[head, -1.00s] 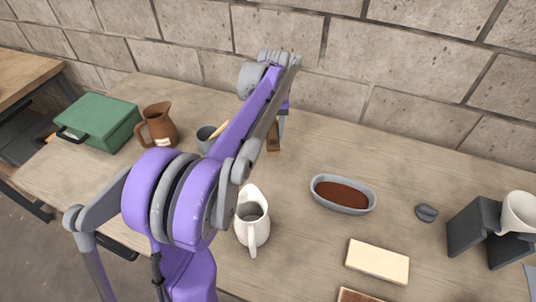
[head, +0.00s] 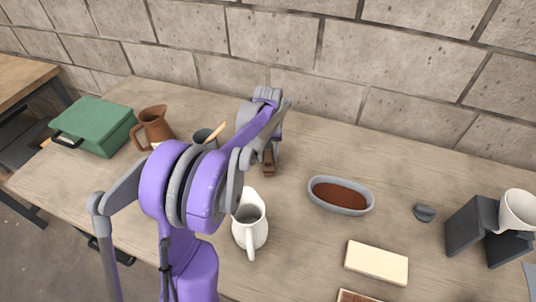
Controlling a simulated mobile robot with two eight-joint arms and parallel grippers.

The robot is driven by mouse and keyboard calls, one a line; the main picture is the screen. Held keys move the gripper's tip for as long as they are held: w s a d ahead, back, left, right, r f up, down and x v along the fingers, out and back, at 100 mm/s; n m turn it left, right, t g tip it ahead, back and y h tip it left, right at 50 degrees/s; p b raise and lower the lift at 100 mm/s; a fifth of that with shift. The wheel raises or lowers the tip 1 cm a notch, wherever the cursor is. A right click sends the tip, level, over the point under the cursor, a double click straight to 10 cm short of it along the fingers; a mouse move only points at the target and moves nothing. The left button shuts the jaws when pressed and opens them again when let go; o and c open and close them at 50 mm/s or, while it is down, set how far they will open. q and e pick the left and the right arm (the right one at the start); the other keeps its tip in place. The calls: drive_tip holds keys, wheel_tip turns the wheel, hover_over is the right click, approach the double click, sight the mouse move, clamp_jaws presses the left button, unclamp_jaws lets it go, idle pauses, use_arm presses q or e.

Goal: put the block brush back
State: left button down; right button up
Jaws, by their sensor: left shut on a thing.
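My left gripper (head: 270,150) is over the back middle of the table, mostly hidden by my own purple arm. It is shut on a brown wooden piece (head: 268,163), which looks like the block brush; only its lower end shows. The piece points downward, behind and slightly right of the white pitcher (head: 250,234). I cannot tell whether it touches the tabletop. My right gripper is not in view.
A grey oval dish with brown contents (head: 341,209) lies right of the gripper. A cream block (head: 377,263), a dark stone (head: 424,213) and a dark stand (head: 472,226) with a white cup (head: 518,211) are farther right. A brown jug (head: 153,127), dark cup (head: 203,136) and green case (head: 95,127) stand left.

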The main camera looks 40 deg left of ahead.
use_arm(q)
drive_tip(key=shift+f, duration=0.15)
drive_tip(key=shift+c, duration=2.1)
unclamp_jaws()
wheel_tip(320, 180, up, 12)
drive_tip(key=shift+r+p, duration=0.2)
drive_tip(key=shift+p, duration=0.15)
drive_tip(key=shift+f, duration=0.1)
